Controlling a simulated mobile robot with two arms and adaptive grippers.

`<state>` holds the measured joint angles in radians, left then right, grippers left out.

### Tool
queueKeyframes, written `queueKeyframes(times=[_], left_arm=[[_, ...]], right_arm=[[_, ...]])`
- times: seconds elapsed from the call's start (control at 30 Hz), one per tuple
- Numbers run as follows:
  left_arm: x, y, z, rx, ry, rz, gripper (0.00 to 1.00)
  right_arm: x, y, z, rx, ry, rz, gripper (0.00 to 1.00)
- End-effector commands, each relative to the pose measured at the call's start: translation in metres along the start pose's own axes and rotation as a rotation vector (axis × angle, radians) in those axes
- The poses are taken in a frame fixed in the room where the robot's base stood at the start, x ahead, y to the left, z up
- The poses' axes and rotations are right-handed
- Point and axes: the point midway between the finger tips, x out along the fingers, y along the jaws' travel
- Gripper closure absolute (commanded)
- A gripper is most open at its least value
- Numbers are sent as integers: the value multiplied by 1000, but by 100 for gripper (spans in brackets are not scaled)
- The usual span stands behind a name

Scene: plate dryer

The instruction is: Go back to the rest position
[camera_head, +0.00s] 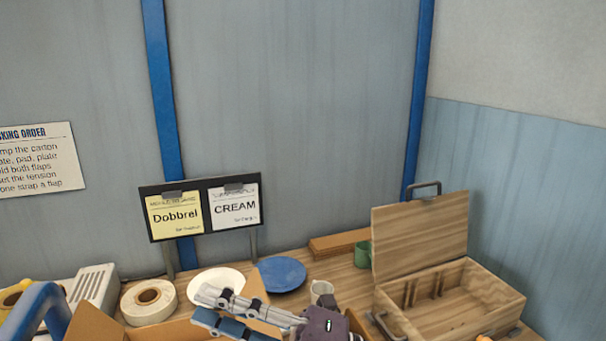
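My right gripper (199,304) is at the bottom centre, its fingers pointing left over an open cardboard carton (165,331). The two fingers look apart, with nothing visible between them. The dark wrist (325,324) of my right arm shows behind them at the bottom edge. A cream plate (211,276) lies just beyond the fingers, partly hidden by them and a carton flap. A blue plate (282,273) lies flat to its right. My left gripper is not in view.
An open wooden case (448,300) stands at the right. A pale mug (321,289) and a green mug (362,254) stand left of it. A tape roll (148,302), a grey slotted block (94,288) and a blue curved bar (34,312) are at the left. A sign stand (202,208) rises behind the plates.

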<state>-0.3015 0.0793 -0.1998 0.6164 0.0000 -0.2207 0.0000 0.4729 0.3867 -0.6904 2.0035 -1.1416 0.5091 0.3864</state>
Motion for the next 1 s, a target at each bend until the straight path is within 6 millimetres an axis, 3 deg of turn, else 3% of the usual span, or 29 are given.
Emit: queueKeyframes(times=[0.1,0.23,0.37,0.5,0.57,0.67,0.8,1.0], left_arm=[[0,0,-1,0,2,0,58],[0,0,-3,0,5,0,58],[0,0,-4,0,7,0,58],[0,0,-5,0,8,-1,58],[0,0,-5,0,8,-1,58],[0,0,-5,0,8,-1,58],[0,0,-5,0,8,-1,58],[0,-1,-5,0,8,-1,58]], right_arm=[[-24,32,43,145,-244,190,73],[-76,41,94,311,-532,340,73],[-145,18,134,493,-834,429,73],[-228,-37,150,704,-1163,455,73],[-264,-66,145,798,-1301,443,73],[-317,-117,122,955,-1516,395,73],[-376,-181,63,1173,-1776,278,73],[-423,-235,-31,1418,-2021,77,73]])
